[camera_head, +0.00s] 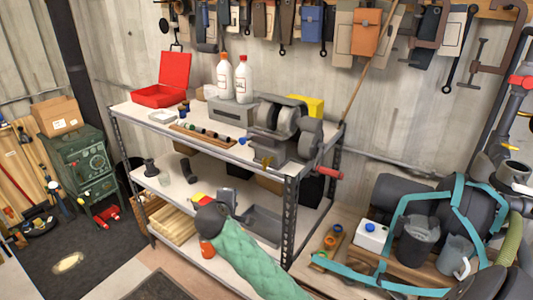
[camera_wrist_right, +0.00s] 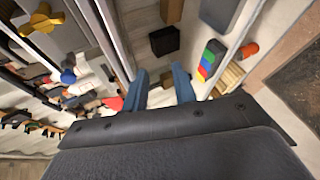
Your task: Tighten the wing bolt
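A yellow wing bolt (camera_wrist_right: 42,18) shows at the upper left of the right wrist view. In the head view, a small brass-yellow piece (camera_head: 265,161) on the front of the grey bench machine (camera_head: 285,125) looks like the same bolt. My right gripper (camera_wrist_right: 160,82) has its two blue-grey fingers apart with nothing between them. It is clear of the bolt, which lies off to the left of the fingers in the wrist view. In the head view, my green-sleeved arm reaches in front of the shelf, below the bolt. My left gripper is not in view.
The metal shelf (camera_head: 205,138) holds a red toolbox (camera_head: 165,80) and two white bottles (camera_head: 243,80) on top. A red handle (camera_head: 328,173) juts out at its right end. Coloured blocks (camera_wrist_right: 211,58) lie near my right gripper. A cluttered low bench (camera_head: 320,236) stands at right.

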